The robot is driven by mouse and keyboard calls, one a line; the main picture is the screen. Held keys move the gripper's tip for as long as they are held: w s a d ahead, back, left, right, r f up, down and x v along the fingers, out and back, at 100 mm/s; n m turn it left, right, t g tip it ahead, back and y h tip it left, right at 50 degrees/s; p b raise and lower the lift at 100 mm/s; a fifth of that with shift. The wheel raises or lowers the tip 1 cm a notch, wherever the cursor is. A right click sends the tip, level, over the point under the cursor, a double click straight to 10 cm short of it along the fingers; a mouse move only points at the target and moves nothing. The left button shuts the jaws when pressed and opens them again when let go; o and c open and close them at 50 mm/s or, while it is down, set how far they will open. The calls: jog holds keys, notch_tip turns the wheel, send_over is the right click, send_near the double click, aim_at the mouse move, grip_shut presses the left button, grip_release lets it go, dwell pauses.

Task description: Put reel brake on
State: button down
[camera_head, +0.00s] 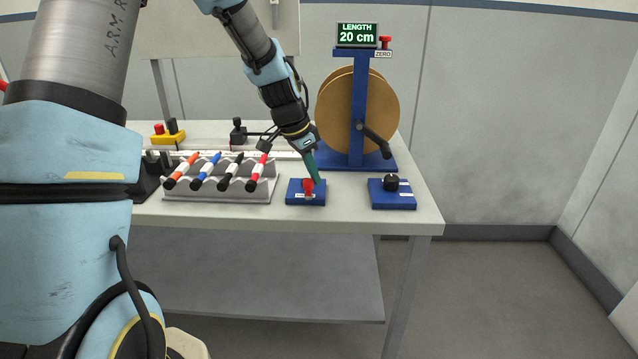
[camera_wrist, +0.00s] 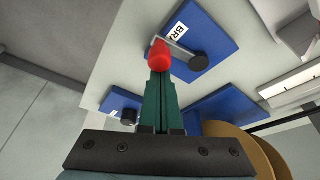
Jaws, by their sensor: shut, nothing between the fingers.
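The reel brake is a blue base plate (camera_head: 293,198) with a red-tipped lever (camera_head: 308,186), on the table in front of the reel. In the wrist view the brake plate (camera_wrist: 212,22) carries a white label partly reading "BR", a grey lever arm with a red knob (camera_wrist: 159,57), and a dark round pivot (camera_wrist: 199,62). My gripper (camera_head: 316,181) is shut and points down at the red knob. In the wrist view the green fingertips (camera_wrist: 160,76) are together right at the knob, touching or nearly so; nothing is held between them.
A brown reel (camera_head: 337,105) on a blue stand has a crank and a display reading "LENGTH 20 cm", with a red ZERO button (camera_head: 385,41). A blue plate with a black knob (camera_head: 391,183) sits right. A grey rack (camera_head: 230,190) of markers stands left. The front right table corner is clear.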

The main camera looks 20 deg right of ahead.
aim_at(304, 180)
jog(key=m, duration=0.1)
jog(key=a+m+g, duration=0.1)
jog(key=shift+w+a+m, duration=0.15)
jog(key=shift+a+m, duration=0.1)
jog(key=shift+m, duration=0.15)
jog(key=m, duration=0.1)
jog(key=a+m+g+p, duration=0.1)
jog(key=m, duration=0.1)
jog(key=shift+w+a+r, duration=0.1)
jog(key=shift+w+a, duration=0.1)
jog(key=shift+w, duration=0.1)
jog(key=shift+w+a+m+y, duration=0.2)
jog(key=shift+m+y, duration=0.1)
jog(key=shift+m, duration=0.4)
jog(key=shift+a+p, duration=0.2)
jog(key=shift+p, duration=0.1)
jog(key=shift+w, duration=0.15)
jog(key=d, duration=0.1)
jog(key=s+d, duration=0.2)
jog(key=shift+r, duration=0.25)
jog(key=b+v, duration=0.2)
jog(key=v, duration=0.7)
jog(key=shift+w, duration=0.2)
